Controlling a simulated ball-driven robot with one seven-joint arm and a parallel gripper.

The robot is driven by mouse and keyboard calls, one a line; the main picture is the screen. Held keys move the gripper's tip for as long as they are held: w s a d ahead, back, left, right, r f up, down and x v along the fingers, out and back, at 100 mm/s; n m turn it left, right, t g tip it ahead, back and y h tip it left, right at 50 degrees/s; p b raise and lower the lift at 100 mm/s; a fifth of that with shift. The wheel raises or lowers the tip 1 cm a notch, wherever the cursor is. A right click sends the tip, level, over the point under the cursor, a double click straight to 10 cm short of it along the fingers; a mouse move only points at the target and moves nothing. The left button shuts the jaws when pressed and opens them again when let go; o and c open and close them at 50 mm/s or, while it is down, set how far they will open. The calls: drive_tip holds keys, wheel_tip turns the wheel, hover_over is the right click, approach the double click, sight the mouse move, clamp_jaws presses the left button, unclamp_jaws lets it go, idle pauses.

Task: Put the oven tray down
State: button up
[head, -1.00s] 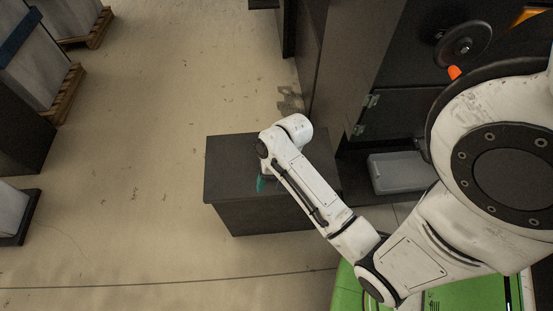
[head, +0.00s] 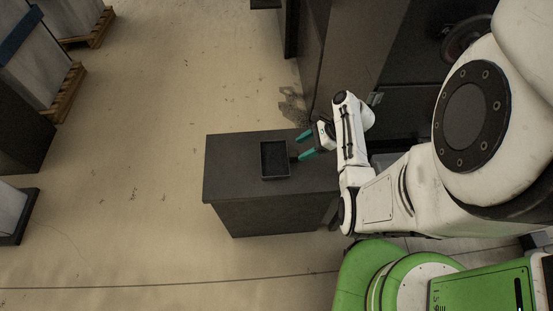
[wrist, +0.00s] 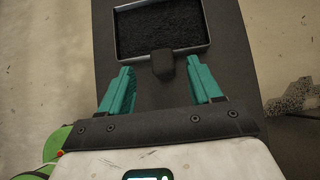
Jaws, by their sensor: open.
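The oven tray (head: 263,160) is a small dark rectangular tray with a raised rim and a short handle. It rests on top of the dark cabinet (head: 230,190). In the wrist view the tray (wrist: 119,38) lies ahead of my gripper, its handle (wrist: 163,64) pointing back toward the fingers. My gripper (head: 304,145) has teal fingers, spread apart and empty, just right of the tray. In the wrist view my gripper (wrist: 161,88) shows a clear gap between its fingers, with the handle end just beyond the tips.
A tall dark cabinet (head: 340,50) stands behind and to the right of the low one. Pallets with grey blocks (head: 70,75) stand at the far left. The concrete floor (head: 130,200) left of the low cabinet is clear.

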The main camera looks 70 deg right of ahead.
sight(295, 153)
drive_tip(key=x, duration=0.3)
drive_tip(key=shift+d+f, duration=0.1)
drive_tip(key=shift+f, duration=0.4)
drive_tip(key=shift+w+f, duration=0.45)
drive_tip(key=shift+w, duration=0.05)
drive_tip(key=shift+c, duration=0.2)
clamp_jaws()
drive_tip(key=shift+r, duration=0.15)
